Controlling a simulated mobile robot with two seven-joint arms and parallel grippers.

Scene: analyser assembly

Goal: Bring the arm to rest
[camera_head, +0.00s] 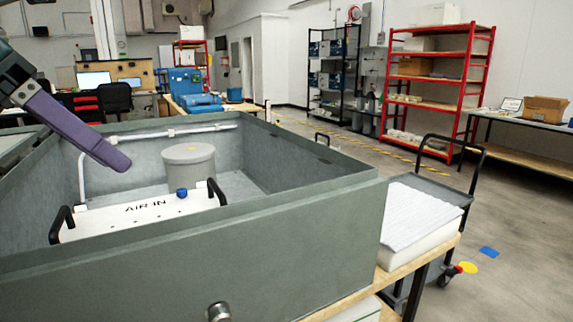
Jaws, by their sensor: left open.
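My left gripper (112,154) comes in from the upper left, over the left part of a large grey-green open box (290,240). One long purple finger shows clearly, pointing down and right, and the other finger cannot be made out. It is open, and nothing is seen held in it. Inside the box is a white panel (140,217) marked "AIR IN", with black handles and a blue knob (181,193). A grey cylinder (188,165) stands behind the panel. The finger is apart from the panel in the picture. My right gripper is not in view.
White pipe (170,133) runs along the box's inner walls. A white foam block (415,222) lies on the wooden bench right of the box. A cart (440,186) stands beyond it. Red shelves (437,88) and a side table (520,125) are farther back. The floor at right is mostly clear.

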